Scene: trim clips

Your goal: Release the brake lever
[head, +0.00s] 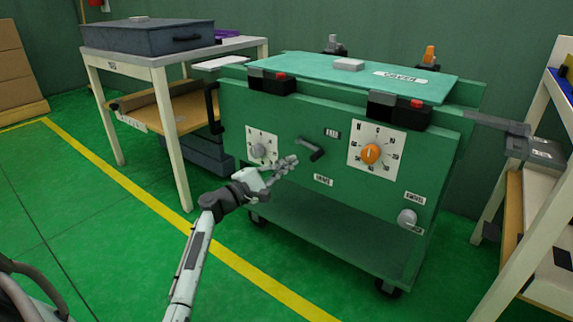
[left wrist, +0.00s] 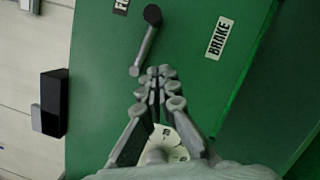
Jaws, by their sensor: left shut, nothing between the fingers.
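The brake lever (head: 312,150) is a short grey bar with a dark end on the front panel of the green cart. It slants between an upper label (head: 332,134) and a lower label (head: 323,180). In the left wrist view the lever (left wrist: 145,45) runs from a dark knob to a light end, with the BRAKE label (left wrist: 219,38) to its right. My left gripper (head: 294,160) is shut and empty. In the left wrist view its fingertips (left wrist: 158,72) are close beside the lever's light end; I cannot tell whether they touch it. My right gripper is not in view.
A grey dial (head: 258,151) lies left of the lever, partly behind my gripper. An orange dial (head: 371,153) and a round grey knob (head: 407,217) lie right. A white table (head: 160,60) stands left, a shelf (head: 540,200) right. Green floor is clear in front.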

